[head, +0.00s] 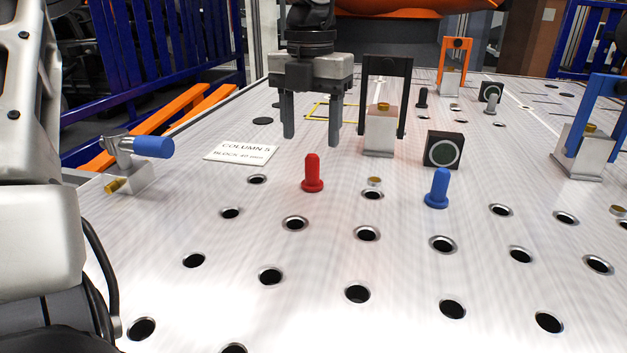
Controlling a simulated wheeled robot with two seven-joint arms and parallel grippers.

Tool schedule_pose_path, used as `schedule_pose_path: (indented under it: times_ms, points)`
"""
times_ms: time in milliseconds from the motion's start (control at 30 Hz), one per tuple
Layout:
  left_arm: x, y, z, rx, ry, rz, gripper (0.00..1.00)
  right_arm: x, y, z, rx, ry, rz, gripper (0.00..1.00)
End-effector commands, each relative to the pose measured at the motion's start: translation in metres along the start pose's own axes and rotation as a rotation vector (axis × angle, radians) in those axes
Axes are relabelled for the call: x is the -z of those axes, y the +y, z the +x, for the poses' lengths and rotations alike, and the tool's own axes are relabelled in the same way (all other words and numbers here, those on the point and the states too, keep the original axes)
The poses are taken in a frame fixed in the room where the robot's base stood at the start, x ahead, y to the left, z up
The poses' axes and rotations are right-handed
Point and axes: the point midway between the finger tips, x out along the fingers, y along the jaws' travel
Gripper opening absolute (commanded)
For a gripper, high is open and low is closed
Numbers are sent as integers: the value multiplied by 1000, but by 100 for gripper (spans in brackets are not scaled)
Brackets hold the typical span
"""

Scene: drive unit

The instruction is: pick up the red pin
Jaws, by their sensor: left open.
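The red pin (312,174) stands upright on the perforated metal table, left of the middle of the head view. My left gripper (312,142) points down with its two dark fingers apart and nothing between them. Its fingertips show just above and behind the top of the red pin in the picture, one to each side; they do not appear to touch it. How high they are above the table is hard to tell. My right gripper is not in view.
A blue pin (438,189) stands to the right. A black-handled block (381,128) is close beside the gripper's right finger. A black square with a ring (443,150), a white label plate (241,151) and a blue-handled clamp (135,160) are nearby. The holed table front (320,257) is free of objects.

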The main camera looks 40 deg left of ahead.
Motion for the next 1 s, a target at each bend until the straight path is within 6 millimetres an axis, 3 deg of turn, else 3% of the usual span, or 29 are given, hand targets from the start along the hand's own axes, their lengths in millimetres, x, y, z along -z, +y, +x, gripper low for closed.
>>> schedule_pose_path:
  times_ms: [100,333,600,900,933,1000]
  points:
    - [0,0,18,-1,2,1,58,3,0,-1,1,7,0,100]
    - [0,0,34,-1,2,0,58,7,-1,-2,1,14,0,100]
    - [1,-1,72,0,2,0,58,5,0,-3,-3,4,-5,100]
    - [0,-2,79,0,-2,-1,58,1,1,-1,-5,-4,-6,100]
    - [0,-2,79,0,-2,-1,56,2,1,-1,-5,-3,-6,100]
    - [0,-2,79,0,-2,-1,36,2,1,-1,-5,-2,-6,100]
